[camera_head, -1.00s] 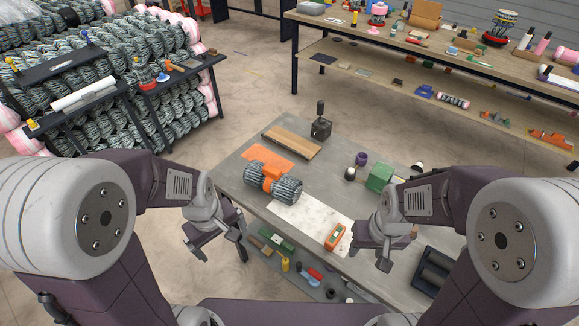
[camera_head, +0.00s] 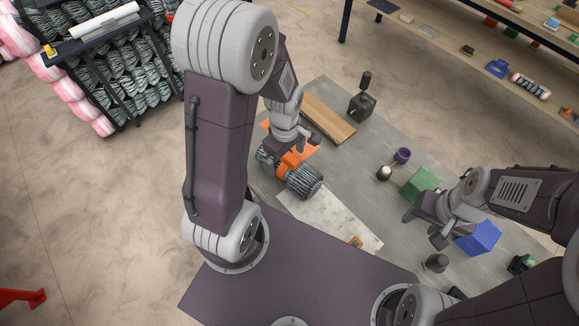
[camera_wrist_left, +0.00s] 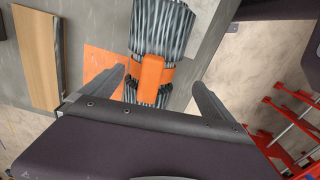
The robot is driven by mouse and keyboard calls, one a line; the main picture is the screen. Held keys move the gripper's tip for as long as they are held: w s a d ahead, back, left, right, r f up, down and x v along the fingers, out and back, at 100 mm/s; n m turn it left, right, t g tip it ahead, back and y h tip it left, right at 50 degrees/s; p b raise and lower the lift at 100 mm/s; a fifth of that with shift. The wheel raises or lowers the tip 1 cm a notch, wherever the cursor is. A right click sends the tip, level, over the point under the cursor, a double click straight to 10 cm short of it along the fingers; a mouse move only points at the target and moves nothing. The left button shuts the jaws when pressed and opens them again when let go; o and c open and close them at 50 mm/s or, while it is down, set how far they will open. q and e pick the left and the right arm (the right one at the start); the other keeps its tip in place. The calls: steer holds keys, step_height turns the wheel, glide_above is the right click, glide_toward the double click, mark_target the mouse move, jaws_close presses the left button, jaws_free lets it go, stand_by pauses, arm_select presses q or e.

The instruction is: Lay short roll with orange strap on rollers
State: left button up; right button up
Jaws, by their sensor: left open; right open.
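The short roll (camera_head: 306,182) of grey-black striped strands, with an orange strap (camera_head: 292,160) around its middle, lies on the grey table. In the left wrist view the roll (camera_wrist_left: 165,25) and its strap (camera_wrist_left: 151,75) show between my left gripper's fingers. My left gripper (camera_head: 296,142) is open and right over the strap; I cannot tell whether the fingers touch it. Its fingers also show in the left wrist view (camera_wrist_left: 160,78). My right gripper (camera_head: 424,229) is open and empty over the table's right part. I cannot make out the rollers for certain.
A wooden board (camera_head: 328,118) and a black block with a knob (camera_head: 361,104) lie behind the roll. A pale stained sheet (camera_head: 325,215) lies in front. A green box (camera_head: 420,184), a blue box (camera_head: 478,238) and small jars are to the right.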

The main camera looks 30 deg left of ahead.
mark_target(289, 166)
arm_select(q)
steer(key=shift+w+f, duration=0.8)
steer(key=shift+f, duration=0.05)
steer(key=shift+w+f, duration=0.15)
steer(key=shift+f, duration=0.25)
steer(key=f, duration=0.3)
steer(key=shift+s+d+f, duration=0.1)
steer(key=shift+s+f, duration=0.25)
steer(key=shift+s, duration=0.05)
steer(key=shift+w+f, duration=0.1)
steer(key=shift+f, duration=0.15)
steer(key=shift+w, duration=0.25)
steer(key=shift+s, duration=0.15)
steer(key=c, duration=1.5)
jaws_close()
arm_select(e)
steer(key=shift+w+f, duration=0.3)
steer(key=shift+w, duration=0.4)
